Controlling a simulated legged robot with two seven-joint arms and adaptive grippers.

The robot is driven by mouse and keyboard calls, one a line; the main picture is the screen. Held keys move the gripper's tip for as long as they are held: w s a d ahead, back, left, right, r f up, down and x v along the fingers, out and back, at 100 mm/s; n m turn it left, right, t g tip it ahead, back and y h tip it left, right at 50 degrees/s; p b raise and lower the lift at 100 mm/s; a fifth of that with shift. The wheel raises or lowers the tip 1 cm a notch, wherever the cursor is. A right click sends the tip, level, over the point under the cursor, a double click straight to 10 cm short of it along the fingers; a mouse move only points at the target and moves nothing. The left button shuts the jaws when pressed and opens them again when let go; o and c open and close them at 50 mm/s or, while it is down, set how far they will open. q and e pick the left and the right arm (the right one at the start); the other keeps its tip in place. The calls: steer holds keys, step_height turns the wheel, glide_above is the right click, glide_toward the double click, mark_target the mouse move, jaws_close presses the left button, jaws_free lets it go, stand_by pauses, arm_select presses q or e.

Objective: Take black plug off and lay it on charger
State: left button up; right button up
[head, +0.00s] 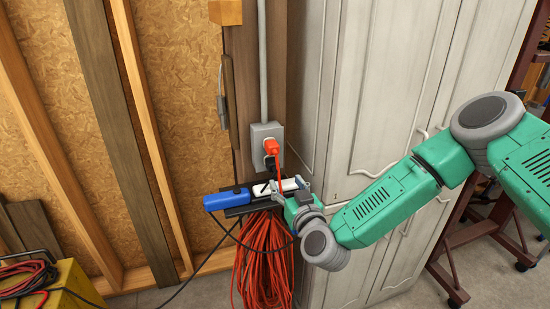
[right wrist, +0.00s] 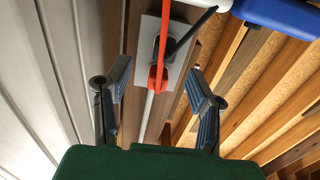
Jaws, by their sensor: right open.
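The black plug (head: 270,163) sits in the lower part of the grey outlet box (head: 265,132) on the wall post, just below an orange plug (head: 271,147). In the right wrist view the black plug (right wrist: 160,44) is partly hidden by the orange cord. The charger, with a blue end (head: 227,198) and a white end (head: 291,184), lies on a black shelf below the outlet. My right gripper (head: 290,189) is in front of the charger's right end, below the plugs. In the wrist view its fingers (right wrist: 158,85) are spread and empty, pointing toward the outlet. My left gripper is out of view.
A bundle of orange cord (head: 262,262) hangs below the shelf. A black cable runs down to the left. White cabinets (head: 380,90) stand close on the right, behind my right arm. A yellow box (head: 70,290) with red cable sits at lower left.

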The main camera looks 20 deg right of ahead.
mark_target(276, 169)
steer(key=w+b, duration=0.1)
steer(key=w, duration=0.1)
steer(key=w+b, duration=0.1)
steer(key=w, duration=0.2)
steer(key=w+b, duration=0.1)
steer(key=w, duration=0.1)
steer(key=shift+w+a, duration=0.25)
steer(key=shift+a, duration=0.15)
steer(key=shift+w+a+r+b, duration=0.2)
steer(key=shift+w+a+b, duration=0.25)
steer(key=shift+w, duration=0.35)
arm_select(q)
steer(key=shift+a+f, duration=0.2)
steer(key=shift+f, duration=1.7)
arm_select(e)
steer(key=shift+d+f, duration=0.1)
steer(key=shift+d, duration=0.4)
steer(key=shift+a, duration=0.1)
steer(key=shift+a, duration=0.5)
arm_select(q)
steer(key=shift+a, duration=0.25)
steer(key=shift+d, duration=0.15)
arm_select(e)
steer(key=shift+d, duration=0.3)
